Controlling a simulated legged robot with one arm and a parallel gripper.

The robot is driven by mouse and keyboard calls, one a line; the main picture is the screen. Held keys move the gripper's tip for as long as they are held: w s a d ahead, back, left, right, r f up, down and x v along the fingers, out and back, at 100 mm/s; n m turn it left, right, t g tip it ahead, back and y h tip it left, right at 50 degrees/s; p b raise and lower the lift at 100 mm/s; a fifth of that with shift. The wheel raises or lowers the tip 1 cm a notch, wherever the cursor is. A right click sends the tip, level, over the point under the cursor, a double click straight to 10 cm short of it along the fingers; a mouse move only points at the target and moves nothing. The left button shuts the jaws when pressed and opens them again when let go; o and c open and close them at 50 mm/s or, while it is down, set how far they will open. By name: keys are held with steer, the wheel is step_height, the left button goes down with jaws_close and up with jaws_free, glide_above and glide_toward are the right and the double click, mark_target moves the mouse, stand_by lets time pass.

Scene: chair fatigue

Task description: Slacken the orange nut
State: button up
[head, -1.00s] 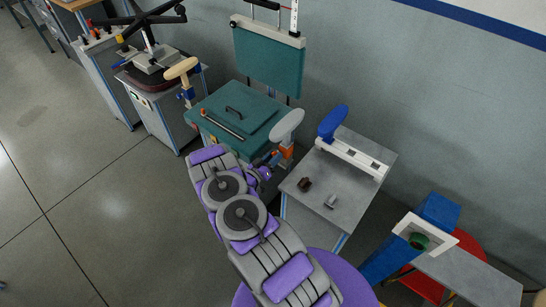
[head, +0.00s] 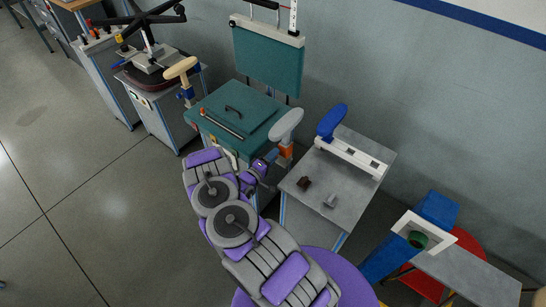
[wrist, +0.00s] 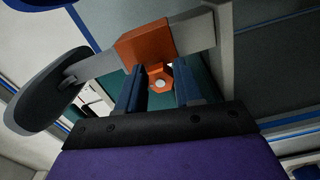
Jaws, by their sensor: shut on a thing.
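The orange nut (wrist: 160,83) is a small faceted piece with a pale round centre, just below an orange block (wrist: 146,42) on a grey armrest stem in the wrist view. My gripper (wrist: 160,88) has its two dark blue fingers on either side of the nut, shut on it. In the head view my gripper (head: 270,157) reaches the orange block (head: 286,152) under the grey armrest (head: 287,125). The nut itself cannot be made out there.
A teal cabinet (head: 260,103) with a rod on top stands behind my arm. A grey table (head: 346,205) to the right carries a blue armrest (head: 332,121) on a white rail and two small parts. A blue post (head: 387,255) stands at the right. Open floor lies left.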

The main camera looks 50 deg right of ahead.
steer(key=n, duration=0.5)
steer(key=shift+w+a+n, duration=0.15)
steer(key=shift+w+n, duration=0.1)
steer(key=shift+n, duration=0.15)
steer(key=n, duration=0.5)
steer(key=shift+f+n, duration=0.1)
steer(key=shift+n, duration=0.3)
steer(key=shift+s, duration=0.1)
steer(key=o, duration=1)
steer(key=shift+o, duration=0.2)
steer(key=s+a+p, duration=0.1)
steer(key=a, duration=1.6)
steer(key=shift+s+a+p, duration=0.15)
steer(key=shift+s+p, duration=0.1)
steer(key=shift+p, duration=0.05)
steer(key=shift+w, duration=0.1)
